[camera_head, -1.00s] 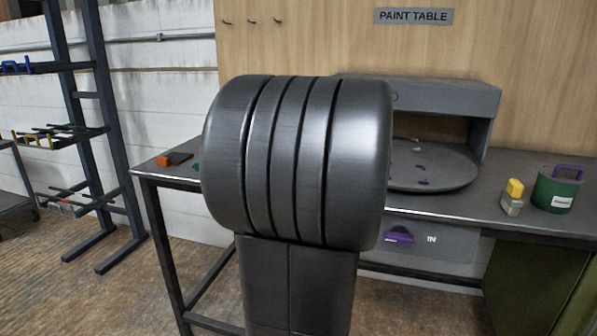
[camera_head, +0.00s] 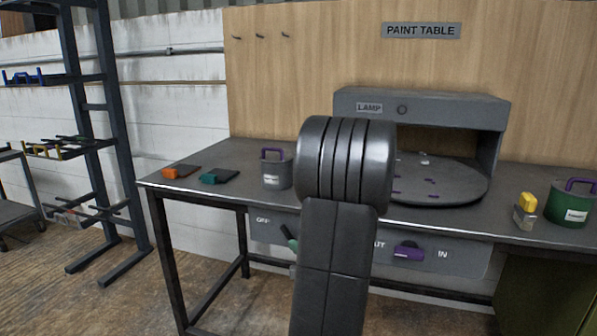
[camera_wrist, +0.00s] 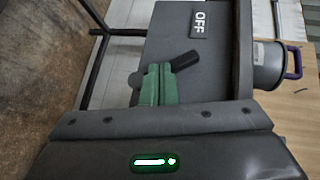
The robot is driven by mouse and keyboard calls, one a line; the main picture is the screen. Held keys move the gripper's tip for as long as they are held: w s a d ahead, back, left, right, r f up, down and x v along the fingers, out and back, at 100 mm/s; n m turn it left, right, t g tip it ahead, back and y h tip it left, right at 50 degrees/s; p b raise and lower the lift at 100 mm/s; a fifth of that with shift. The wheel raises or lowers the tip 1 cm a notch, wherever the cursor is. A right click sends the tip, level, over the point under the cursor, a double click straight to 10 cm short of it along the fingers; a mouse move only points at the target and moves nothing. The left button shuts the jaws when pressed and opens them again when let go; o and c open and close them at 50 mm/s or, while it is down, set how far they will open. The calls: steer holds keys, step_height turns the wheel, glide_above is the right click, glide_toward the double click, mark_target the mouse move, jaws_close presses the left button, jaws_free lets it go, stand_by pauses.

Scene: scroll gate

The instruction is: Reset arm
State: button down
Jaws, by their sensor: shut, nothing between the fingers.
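My arm stands in the middle of the camera_head view and hides most of my gripper there. In the camera_wrist view my gripper (camera_wrist: 159,72) shows as two green fingers side by side, shut with nothing held. A dark lever (camera_wrist: 185,61) shows just beyond the fingertips, on the grey panel marked OFF (camera_wrist: 199,24). I cannot tell whether the fingers touch it. In the camera_head view the OFF panel (camera_head: 262,222) is left of my arm, with a small green part beside my arm.
The paint table (camera_head: 222,178) carries orange (camera_head: 170,173) and teal (camera_head: 208,179) tools, a grey pot (camera_head: 275,172), a round plate (camera_head: 440,187) under the lamp housing (camera_head: 425,105), a yellow-topped block (camera_head: 526,208) and a green pot (camera_head: 572,203). A dark rack (camera_head: 85,130) stands left. Floor is bare between.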

steer(key=shift+w+d+f+m+t+b, duration=0.1)
steer(key=shift+d+m+t, duration=0.75)
steer(key=shift+m+t, duration=0.3)
steer(key=shift+d+f+m+t+b, duration=0.1)
steer(key=shift+d+m+t+b, duration=0.05)
steer(key=shift+d+m+t, duration=1)
steer(key=shift+w+d+f+m+t+b, duration=0.1)
steer(key=shift+d+m+t, duration=0.45)
steer(key=shift+m+t, duration=0.6)
steer(key=shift+t, duration=0.25)
steer(key=shift+r+n+y, duration=0.15)
steer(key=shift+n+y, duration=0.15)
steer(key=shift+n, duration=0.05)
